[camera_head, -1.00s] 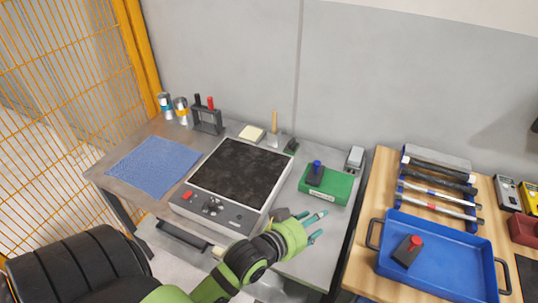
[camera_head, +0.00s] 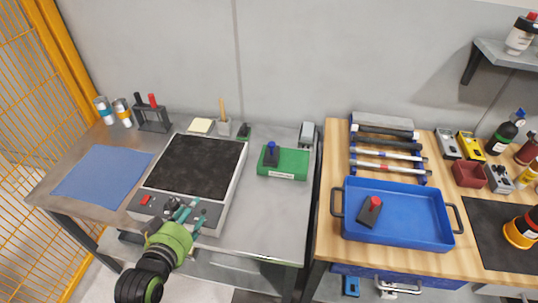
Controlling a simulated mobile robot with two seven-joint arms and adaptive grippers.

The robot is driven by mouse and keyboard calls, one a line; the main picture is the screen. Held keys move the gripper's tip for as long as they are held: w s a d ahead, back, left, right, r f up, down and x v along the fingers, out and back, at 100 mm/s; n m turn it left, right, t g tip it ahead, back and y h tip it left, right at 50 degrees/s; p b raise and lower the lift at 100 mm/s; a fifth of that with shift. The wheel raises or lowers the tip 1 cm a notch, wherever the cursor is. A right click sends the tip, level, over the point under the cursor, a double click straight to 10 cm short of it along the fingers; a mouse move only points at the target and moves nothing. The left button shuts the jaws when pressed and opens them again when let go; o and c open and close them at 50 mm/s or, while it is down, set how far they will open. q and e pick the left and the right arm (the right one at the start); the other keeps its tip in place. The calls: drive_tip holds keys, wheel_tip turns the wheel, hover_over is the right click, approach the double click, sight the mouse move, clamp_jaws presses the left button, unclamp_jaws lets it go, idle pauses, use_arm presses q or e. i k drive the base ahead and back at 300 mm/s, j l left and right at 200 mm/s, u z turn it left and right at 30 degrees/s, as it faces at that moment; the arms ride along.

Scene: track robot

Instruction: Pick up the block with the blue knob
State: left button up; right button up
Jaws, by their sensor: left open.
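The block with the blue knob (camera_head: 271,154) is dark and stands upright on a green base (camera_head: 291,164) on the steel table, right of the black-topped device. My left gripper (camera_head: 187,214) is open and empty, over the front control panel of that device, to the left of and nearer than the block. A similar dark block with a red knob (camera_head: 370,210) lies in the blue tray (camera_head: 415,218) on the wooden bench. My right gripper is not in view.
The black-topped device (camera_head: 194,166) fills the middle of the steel table. A blue cloth (camera_head: 103,179) lies left of it. A rack with black and red handles (camera_head: 152,116) stands behind. Steel table surface is clear in front of the green base (camera_head: 268,222).

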sight(272, 150)
drive_tip(key=i+z, duration=0.2)
drive_tip(key=z, duration=0.2)
drive_tip(key=i+z, duration=0.25)
drive_tip(key=z, duration=0.2)
